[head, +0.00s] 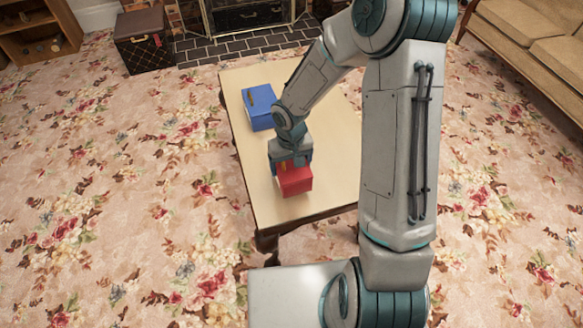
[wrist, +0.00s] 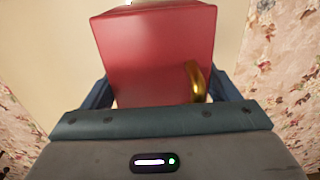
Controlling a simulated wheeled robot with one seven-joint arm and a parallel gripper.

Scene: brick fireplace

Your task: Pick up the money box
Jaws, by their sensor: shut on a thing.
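A red box (head: 296,182) with a gold handle, which looks like the money box, is at the near part of a light wooden table (head: 275,210). My gripper (head: 290,163) is above it, pointing down, with its fingers shut on the box. In the wrist view the red box (wrist: 155,50) fills the space between the two dark blue fingers, one on each side. The gold handle shows at its lower right. I cannot tell whether the box touches the table or is slightly raised.
A blue box (head: 262,107) with a brownish-gold mark on top lies farther back on the table. A dark trunk (head: 145,45) and a fireplace screen (head: 240,15) stand behind. A tan sofa (head: 530,40) is at the far right. Flowered carpet (head: 120,180) is open on the left.

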